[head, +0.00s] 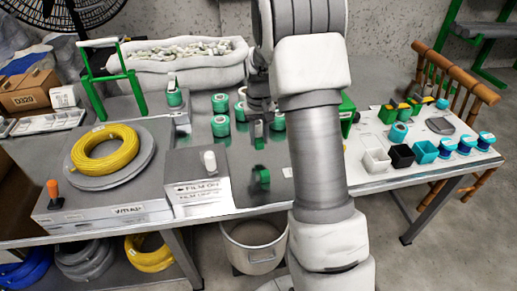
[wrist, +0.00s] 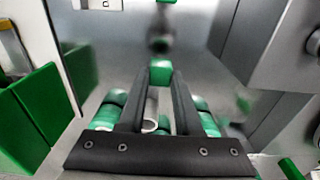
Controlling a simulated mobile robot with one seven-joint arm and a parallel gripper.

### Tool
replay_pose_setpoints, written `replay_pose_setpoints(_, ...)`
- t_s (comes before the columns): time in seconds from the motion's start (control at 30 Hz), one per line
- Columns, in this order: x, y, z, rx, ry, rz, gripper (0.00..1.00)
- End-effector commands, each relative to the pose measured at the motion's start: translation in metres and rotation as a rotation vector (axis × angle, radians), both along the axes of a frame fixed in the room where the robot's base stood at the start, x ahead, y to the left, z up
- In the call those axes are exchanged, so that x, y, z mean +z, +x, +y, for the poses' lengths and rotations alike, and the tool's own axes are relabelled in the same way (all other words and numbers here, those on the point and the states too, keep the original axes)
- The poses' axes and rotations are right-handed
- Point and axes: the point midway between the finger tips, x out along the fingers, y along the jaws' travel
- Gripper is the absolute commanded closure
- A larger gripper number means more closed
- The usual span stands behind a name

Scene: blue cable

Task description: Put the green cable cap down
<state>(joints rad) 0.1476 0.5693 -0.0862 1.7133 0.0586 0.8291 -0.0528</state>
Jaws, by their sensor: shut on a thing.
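My gripper (head: 258,118) hangs over the middle of the grey table in the head view, pointing down. In the wrist view its two dark fingers (wrist: 160,82) close at the tips on a small green cable cap (wrist: 160,72). In the head view the held cap (head: 258,131) is small and partly covered by the fingers. It appears to be above the grey surface; the exact gap cannot be told. Another green piece (head: 261,177) sits on the grey panel nearer the front edge.
Several green-and-white spools (head: 220,126) stand left of my gripper. Small bins (head: 402,156) stand on the right table. Bare grey panel (head: 283,190) lies toward the front.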

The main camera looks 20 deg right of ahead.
Motion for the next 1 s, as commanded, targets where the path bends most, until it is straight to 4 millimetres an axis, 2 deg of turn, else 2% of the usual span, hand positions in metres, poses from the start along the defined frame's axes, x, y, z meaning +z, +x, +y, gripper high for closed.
replay_pose_setpoints(0.17,-0.009,0.005,0.001,0.000,0.000,0.001,1.00)
replay_pose_setpoints(0.4,-0.043,0.005,0.001,0.000,0.000,0.001,1.00)
replay_pose_setpoints(0.8,-0.047,0.005,0.001,0.000,0.001,0.000,1.00)
replay_pose_setpoints(0.83,-0.047,0.005,0.001,0.000,0.001,0.000,0.64)
replay_pose_setpoints(0.97,-0.046,0.005,0.001,0.000,0.001,0.000,0.41)
replay_pose_setpoints(1.0,-0.046,0.005,0.001,0.000,0.001,0.000,0.38)
